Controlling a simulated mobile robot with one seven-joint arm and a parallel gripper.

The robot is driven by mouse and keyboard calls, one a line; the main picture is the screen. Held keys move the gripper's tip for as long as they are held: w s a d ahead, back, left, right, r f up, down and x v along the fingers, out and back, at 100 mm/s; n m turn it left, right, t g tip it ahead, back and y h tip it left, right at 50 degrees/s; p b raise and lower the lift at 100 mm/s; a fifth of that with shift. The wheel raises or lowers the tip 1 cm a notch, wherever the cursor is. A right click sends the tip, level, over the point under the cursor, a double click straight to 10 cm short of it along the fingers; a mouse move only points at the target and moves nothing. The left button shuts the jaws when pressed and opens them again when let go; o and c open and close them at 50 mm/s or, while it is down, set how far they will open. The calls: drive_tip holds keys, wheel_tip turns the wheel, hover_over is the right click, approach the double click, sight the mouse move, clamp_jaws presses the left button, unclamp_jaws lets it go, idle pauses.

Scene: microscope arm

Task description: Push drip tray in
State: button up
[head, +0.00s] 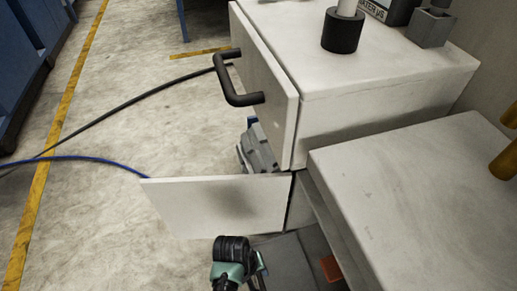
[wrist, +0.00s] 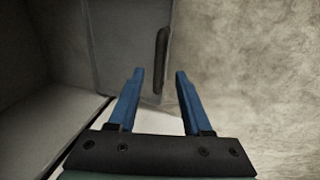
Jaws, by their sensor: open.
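In the head view a pale flat panel (head: 215,205) sticks out to the left, low beside the cabinet. It may be the drip tray, but I cannot tell for sure. My gripper (wrist: 160,73) shows in the wrist view with its two blue fingers apart and nothing held between them. Beyond the fingers is a grey panel (wrist: 118,55) with a dark upright handle (wrist: 161,60). Whether the fingers touch anything is not clear. In the head view the gripper is not clearly seen. A grey block (head: 258,150) with a blue bit, partly hidden by the panels, may be part of it.
A white cabinet (head: 375,90) has a front panel with a black handle (head: 240,85) jutting out. A pale worktop (head: 430,195) stands at the right. Cables (head: 115,105) cross the floor at the left. The floor (head: 105,220) there is otherwise open.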

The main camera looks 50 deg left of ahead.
sight(260, 278)
drive_tip(key=shift+w+d+f+b, duration=0.1)
drive_tip(key=shift+w+f+b, duration=0.15)
drive_tip(key=shift+f+b, duration=0.55)
drive_tip(key=shift+w+d+f+b, duration=0.1)
drive_tip(key=shift+w+f+b, duration=0.15)
drive_tip(key=shift+f, duration=1.05)
clamp_jaws()
